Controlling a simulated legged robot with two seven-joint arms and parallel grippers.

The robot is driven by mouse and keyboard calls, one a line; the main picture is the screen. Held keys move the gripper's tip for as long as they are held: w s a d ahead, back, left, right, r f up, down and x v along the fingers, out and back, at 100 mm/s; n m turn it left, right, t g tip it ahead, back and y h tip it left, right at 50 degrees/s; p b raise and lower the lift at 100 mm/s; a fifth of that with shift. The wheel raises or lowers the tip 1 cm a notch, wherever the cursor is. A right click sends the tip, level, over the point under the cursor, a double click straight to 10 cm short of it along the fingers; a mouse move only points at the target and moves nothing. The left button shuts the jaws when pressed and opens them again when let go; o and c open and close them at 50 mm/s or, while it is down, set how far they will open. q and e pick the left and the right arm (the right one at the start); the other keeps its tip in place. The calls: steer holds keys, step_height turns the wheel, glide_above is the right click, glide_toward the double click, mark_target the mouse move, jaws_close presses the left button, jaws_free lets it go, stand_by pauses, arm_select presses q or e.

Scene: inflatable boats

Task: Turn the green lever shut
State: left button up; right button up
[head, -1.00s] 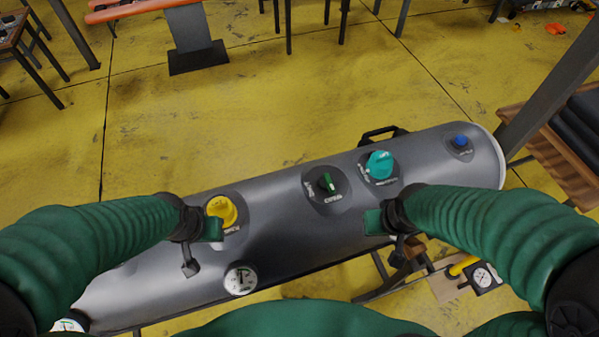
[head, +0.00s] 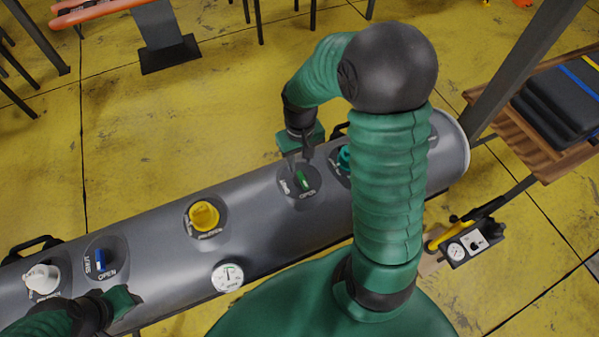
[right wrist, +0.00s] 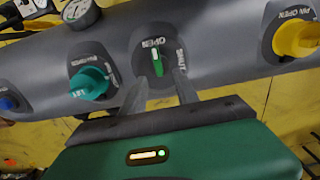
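The green lever (head: 303,180) sits on a round dark plate on the grey tube, between the words SHUT and OPEN. In the right wrist view the lever (right wrist: 157,63) lines up with the word OPEN, and SHUT is to its right. My right gripper (head: 299,168) is over the lever's plate. In the right wrist view its two fingers (right wrist: 158,84) are apart, one on each side of the lever's near end; I cannot tell whether they touch it. My left gripper (head: 124,300) is low at the left by the tube; its fingers are not clear.
On the tube are a yellow knob (head: 203,215), a teal knob (right wrist: 89,82), a blue lever (head: 99,259), a white knob (head: 41,279) and a gauge (head: 228,277). The teal knob is close to my right gripper. A pump with a gauge (head: 457,250) is at right.

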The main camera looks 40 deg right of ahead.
mark_target(302, 176)
steer(key=f, duration=0.7)
steer(key=shift+d+f, duration=0.2)
steer(key=shift+d, duration=0.05)
steer(key=shift+d+f+p, duration=0.2)
steer(key=shift+f+p, duration=0.1)
steer(key=shift+f, duration=0.15)
steer(key=shift+a, duration=0.1)
steer(key=shift+a+r, duration=0.1)
steer(key=shift+a, duration=0.1)
steer(key=c, duration=0.4)
jaws_close()
steer(key=shift+d, duration=0.1)
